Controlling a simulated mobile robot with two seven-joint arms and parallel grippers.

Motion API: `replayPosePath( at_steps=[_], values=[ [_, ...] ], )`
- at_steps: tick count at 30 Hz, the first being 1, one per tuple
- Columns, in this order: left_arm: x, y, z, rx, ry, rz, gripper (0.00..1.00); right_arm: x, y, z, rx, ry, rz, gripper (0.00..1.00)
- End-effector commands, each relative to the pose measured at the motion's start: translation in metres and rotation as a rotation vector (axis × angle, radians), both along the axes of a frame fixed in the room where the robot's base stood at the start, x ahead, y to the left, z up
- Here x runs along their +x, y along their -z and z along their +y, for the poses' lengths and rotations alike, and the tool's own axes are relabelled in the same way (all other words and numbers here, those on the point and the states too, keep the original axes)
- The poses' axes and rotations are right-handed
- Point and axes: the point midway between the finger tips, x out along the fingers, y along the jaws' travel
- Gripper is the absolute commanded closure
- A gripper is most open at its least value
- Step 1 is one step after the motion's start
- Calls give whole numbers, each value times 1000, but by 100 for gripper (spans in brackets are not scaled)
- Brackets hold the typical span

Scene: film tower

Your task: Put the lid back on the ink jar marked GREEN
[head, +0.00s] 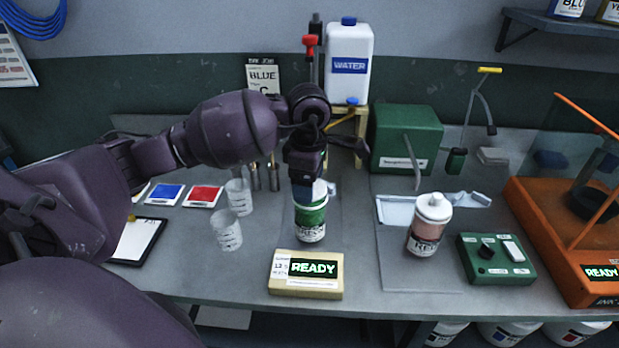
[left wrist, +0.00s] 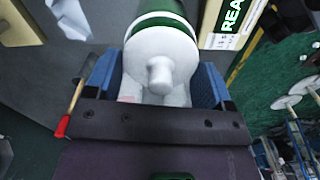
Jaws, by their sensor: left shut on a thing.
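The green ink jar (head: 311,219) stands upright on the bench, left of the jar marked RED, which wears a white lid (head: 434,206). My left gripper (head: 306,188) points down over the green jar's top. In the left wrist view its blue fingers (left wrist: 152,90) are on either side of the white knobbed lid (left wrist: 160,62), shut on it. The lid lines up with the green jar (left wrist: 160,20) behind it. I cannot tell whether it is fully seated. In the head view the gripper hides most of the lid. My right gripper is not in view.
A wooden block with a READY display (head: 306,275) stands just in front of the green jar. Two clear beakers (head: 227,230) stand close on the left. A green control box (head: 496,259) and an orange machine (head: 560,235) are at the right. A water canister (head: 349,60) stands behind.

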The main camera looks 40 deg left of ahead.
Motion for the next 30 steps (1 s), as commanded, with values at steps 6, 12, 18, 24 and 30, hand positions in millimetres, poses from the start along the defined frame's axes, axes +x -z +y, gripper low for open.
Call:
replayPosePath(
  at_steps=[6, 12, 18, 24, 30],
  values=[
    [0, -1, 0, 0, 0, -1, 48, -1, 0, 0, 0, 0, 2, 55],
    [0, -1, 0, 0, 0, -1, 48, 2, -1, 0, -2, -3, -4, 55],
    [0, 0, 0, 0, 0, -1, 48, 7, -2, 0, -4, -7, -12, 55],
    [0, -1, 0, 0, -1, -1, 48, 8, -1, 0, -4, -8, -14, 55],
    [0, -1, 0, 0, 0, -1, 48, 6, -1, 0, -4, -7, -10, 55]
  ],
)
